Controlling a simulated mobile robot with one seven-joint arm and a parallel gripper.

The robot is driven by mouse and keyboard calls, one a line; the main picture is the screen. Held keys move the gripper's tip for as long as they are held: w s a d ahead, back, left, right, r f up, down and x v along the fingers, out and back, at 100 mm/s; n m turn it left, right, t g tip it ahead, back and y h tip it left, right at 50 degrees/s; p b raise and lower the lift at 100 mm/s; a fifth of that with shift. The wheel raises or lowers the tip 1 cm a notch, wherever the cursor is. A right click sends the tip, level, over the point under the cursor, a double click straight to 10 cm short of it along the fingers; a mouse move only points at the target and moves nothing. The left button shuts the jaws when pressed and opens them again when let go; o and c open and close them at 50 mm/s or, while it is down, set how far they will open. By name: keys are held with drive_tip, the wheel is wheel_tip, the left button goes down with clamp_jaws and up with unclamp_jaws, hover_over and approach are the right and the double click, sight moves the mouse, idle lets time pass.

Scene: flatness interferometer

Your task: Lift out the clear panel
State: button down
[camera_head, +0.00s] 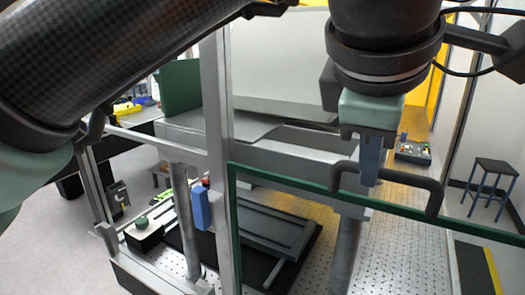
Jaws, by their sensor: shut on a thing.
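The clear panel (285,178) has a dark green rim and spans the lower right of the view; I see the perforated bench through it. Its left edge runs along an upright grey post. A dark bar handle (412,180) sits at its top edge. My gripper (369,176) comes down from above with blue-grey fingers, shut on the handle left of its middle. The panel's lower edge is out of view, and I cannot tell whether it is raised in its frame.
A blue latch-like part (202,208) with a red top is on the grey post (216,120). Behind the panel are a dark flat slab (270,232) and metal columns. A stool (492,172) stands at far right. Open floor shows at left.

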wheel_tip(320, 180, up, 13)
drive_tip(key=p, duration=1)
drive_tip(key=shift+f, duration=0.2)
idle(1.1)
idle(0.4)
